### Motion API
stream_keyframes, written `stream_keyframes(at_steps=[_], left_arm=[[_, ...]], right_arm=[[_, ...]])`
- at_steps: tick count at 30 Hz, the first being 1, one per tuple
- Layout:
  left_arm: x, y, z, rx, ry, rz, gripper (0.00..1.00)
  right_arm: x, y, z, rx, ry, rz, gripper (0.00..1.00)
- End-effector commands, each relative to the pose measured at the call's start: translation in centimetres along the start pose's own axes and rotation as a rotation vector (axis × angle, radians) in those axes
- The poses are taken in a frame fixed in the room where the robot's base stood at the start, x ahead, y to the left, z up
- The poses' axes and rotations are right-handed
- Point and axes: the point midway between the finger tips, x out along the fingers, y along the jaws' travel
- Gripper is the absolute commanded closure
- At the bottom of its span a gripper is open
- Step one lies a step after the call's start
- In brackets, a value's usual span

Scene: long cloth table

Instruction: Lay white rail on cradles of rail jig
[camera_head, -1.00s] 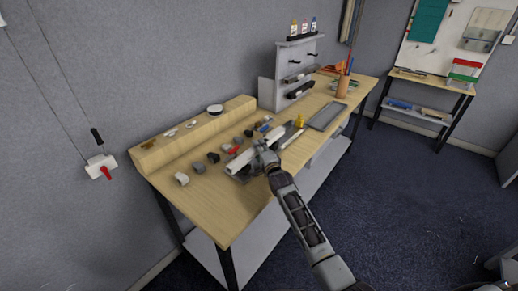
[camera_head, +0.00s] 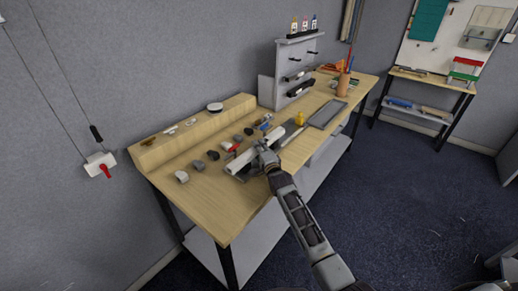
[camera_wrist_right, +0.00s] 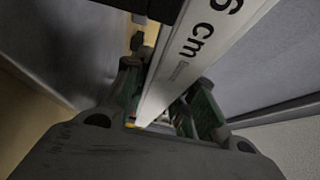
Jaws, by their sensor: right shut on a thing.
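The white rail (camera_head: 240,162) shows at the front of the wooden table in the head view, lying lengthwise at or just above a dark grey base that looks like the rail jig (camera_head: 243,175). My right gripper (camera_head: 264,156) is shut on the rail and hides part of it and of the jig. In the right wrist view the rail (camera_wrist_right: 200,55) runs between the fingers (camera_wrist_right: 165,115) and carries black "6 cm" print. I cannot tell whether the rail touches the cradles. My left gripper is not in view.
Several small grey and dark blocks (camera_head: 198,165) lie behind the rail on the table (camera_head: 215,205). A yellow object (camera_head: 300,118) and a grey tray (camera_head: 327,114) are to the right. A grey rack (camera_head: 290,75) stands at the back. The table's front left is clear.

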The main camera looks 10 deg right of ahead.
Motion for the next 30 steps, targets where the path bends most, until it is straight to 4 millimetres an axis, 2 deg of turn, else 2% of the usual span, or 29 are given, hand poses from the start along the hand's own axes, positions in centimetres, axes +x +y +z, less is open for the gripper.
stream_keyframes(at_steps=[11, 12, 17, 30], left_arm=[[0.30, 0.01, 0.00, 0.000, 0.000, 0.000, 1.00], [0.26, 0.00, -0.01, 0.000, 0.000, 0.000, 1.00], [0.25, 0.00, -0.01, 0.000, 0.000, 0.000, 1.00], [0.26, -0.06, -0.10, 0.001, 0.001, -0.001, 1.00]], right_arm=[[0.01, 0.42, 0.00, 0.000, 0.000, -0.001, 1.00], [0.02, 0.38, 0.00, 0.000, 0.000, -0.002, 0.69], [0.01, 0.38, 0.00, 0.000, 0.000, -0.001, 0.48], [-0.17, 0.50, 0.00, -0.001, 0.000, 0.001, 0.48]])
